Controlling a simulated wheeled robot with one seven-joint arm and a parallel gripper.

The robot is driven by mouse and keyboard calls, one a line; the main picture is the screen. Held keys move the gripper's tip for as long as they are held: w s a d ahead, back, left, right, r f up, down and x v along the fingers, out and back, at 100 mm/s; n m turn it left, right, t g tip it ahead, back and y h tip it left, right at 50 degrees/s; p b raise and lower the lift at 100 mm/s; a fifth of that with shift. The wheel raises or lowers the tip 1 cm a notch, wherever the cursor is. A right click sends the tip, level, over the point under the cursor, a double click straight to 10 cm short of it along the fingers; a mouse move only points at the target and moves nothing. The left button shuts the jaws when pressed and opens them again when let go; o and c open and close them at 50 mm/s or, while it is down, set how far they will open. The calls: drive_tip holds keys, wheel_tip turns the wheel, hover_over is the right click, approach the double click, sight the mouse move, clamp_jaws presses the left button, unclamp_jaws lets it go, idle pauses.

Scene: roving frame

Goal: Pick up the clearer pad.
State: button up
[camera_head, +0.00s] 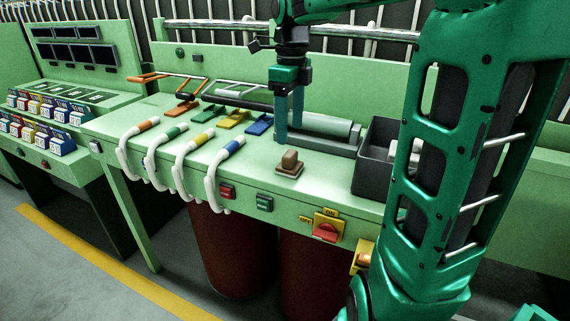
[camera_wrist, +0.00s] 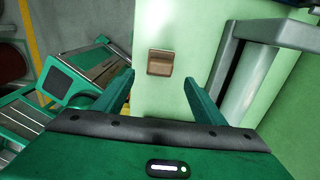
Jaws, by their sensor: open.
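The clearer pad appears to be the small brown block (camera_head: 290,159) on the pale green bench, near its front edge. It also shows in the wrist view as a brown block (camera_wrist: 159,62), just beyond the fingertips and roughly centred between them. My gripper (camera_head: 290,132) points down above the bench, a little behind the block in the head view. Its two fingers are apart with nothing between them, as the wrist view shows (camera_wrist: 158,78). The fingers and the block look apart.
A dark grey open bin (camera_head: 371,178) stands right of the block. A grey roller (camera_head: 318,127) lies behind it. White curved handles with coloured bands (camera_head: 196,160) and coloured pedals (camera_head: 232,119) are on the left. A red switch (camera_head: 327,228) is on the bench front.

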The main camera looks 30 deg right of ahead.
sight(289, 153)
wheel_tip(289, 153, down, 4)
drive_tip(key=shift+a+r, duration=0.15)
drive_tip(key=shift+w+f, duration=0.1)
drive_tip(key=shift+f, duration=2.45)
drive_tip(key=c, duration=1.1)
